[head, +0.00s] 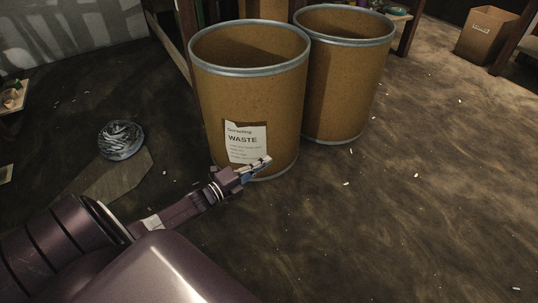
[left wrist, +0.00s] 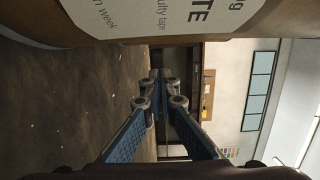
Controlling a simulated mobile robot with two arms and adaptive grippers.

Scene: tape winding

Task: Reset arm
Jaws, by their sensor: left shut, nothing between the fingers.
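My left gripper (head: 257,165) reaches in from the lower left of the head view, in front of the lower part of a brown waste barrel (head: 215,110). Its fingers are shut and hold nothing. In the left wrist view the blue fingers (left wrist: 160,100) come together at the tips, with the barrel's label (left wrist: 180,18) across the top of the picture. In the head view the label (head: 245,140) reads "WASTE". I cannot tell whether the fingers touch the barrel. My right gripper is not in view.
A second brown barrel (head: 340,85) stands just right of the first. A dark round wrapped object (head: 121,140) lies on the floor at left. A cardboard box (head: 486,34) is at the far right. The floor (head: 420,210) at right is open, with small white scraps.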

